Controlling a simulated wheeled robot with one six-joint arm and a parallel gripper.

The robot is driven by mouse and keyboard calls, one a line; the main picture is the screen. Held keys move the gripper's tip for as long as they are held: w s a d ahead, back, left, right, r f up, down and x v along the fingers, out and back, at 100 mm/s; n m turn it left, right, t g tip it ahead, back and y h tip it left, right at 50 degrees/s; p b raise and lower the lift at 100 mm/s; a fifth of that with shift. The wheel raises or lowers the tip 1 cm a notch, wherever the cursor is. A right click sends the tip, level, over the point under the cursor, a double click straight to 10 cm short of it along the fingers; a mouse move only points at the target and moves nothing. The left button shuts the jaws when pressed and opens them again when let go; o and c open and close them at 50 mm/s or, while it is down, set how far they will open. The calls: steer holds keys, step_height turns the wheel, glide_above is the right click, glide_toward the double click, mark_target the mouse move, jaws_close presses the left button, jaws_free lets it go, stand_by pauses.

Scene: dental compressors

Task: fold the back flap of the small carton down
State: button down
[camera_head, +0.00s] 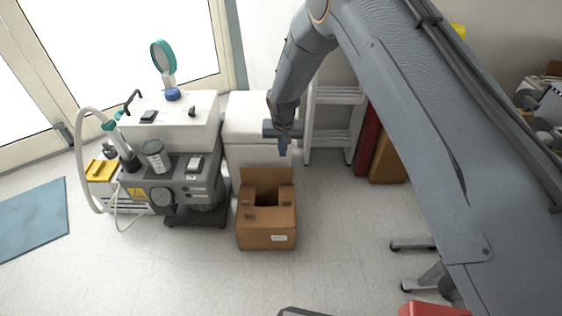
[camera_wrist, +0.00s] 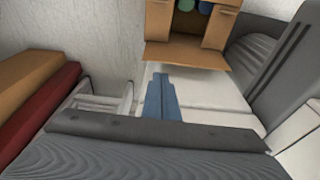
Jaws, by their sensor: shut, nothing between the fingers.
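The small brown carton (camera_head: 267,237) stands open-topped on the floor in the head view, a white label on its front. Its back flap (camera_head: 267,179) stands up at the rear edge, in front of a white cabinet. My gripper (camera_head: 283,150) is shut and empty, pointing down above and behind that flap, apart from it. In the wrist view the carton is at the top, partly cut off, with the back flap (camera_wrist: 187,55) towards my blue-grey fingertips (camera_wrist: 160,77). Green and blue things (camera_wrist: 195,5) show inside the carton.
A grey compressor unit (camera_head: 175,185) with hoses stands left of the carton. The white cabinet (camera_head: 258,120) is behind it, with a white step ladder (camera_head: 334,125) to the right. Red and brown panels (camera_head: 388,160) lean farther right.

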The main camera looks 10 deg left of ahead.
steer(key=x, duration=0.3)
steer(key=b+x, duration=0.1)
steer(key=x, duration=0.2)
steer(key=b+x, duration=0.1)
steer(key=x, duration=0.3)
steer(key=shift+w+a+r, duration=0.15)
steer(key=shift+w+a, duration=0.15)
steer(key=shift+a, duration=0.1)
steer(key=shift+s+r, duration=0.1)
steer(key=shift+s, duration=0.1)
